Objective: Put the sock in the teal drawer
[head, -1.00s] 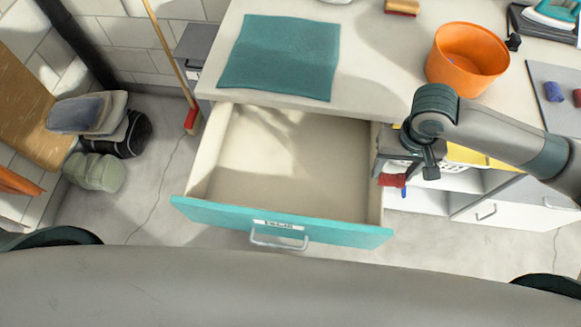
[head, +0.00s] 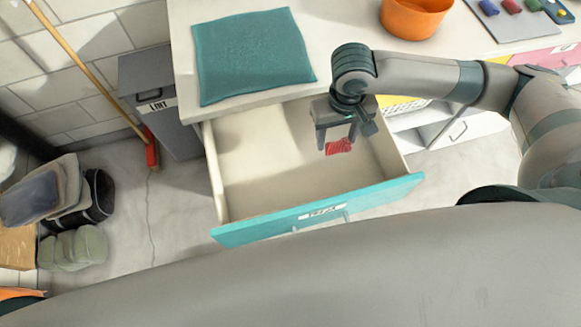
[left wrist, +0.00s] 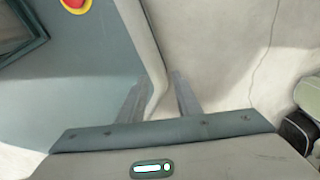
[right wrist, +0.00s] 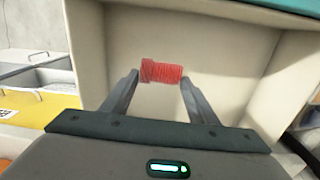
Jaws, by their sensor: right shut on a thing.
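The red ribbed sock (head: 339,147) hangs between the fingertips of my right gripper (head: 337,138), which is shut on it. In the right wrist view the sock (right wrist: 162,72) lies crosswise between the two fingers, against the pale drawer interior. The teal drawer (head: 260,229) is pulled open, and the part of its inside that shows is empty. My right gripper is over the right part of this opening; its exact height above the floor of the drawer is hard to tell. My left gripper (left wrist: 158,82) shows only in its wrist view, open and empty.
A teal mat (head: 252,55) lies on the counter above the drawer. An orange pot (head: 412,18) stands to its right. A grey cabinet (head: 160,107) and a broom (head: 90,75) are at the left. Bags (head: 75,248) lie on the floor.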

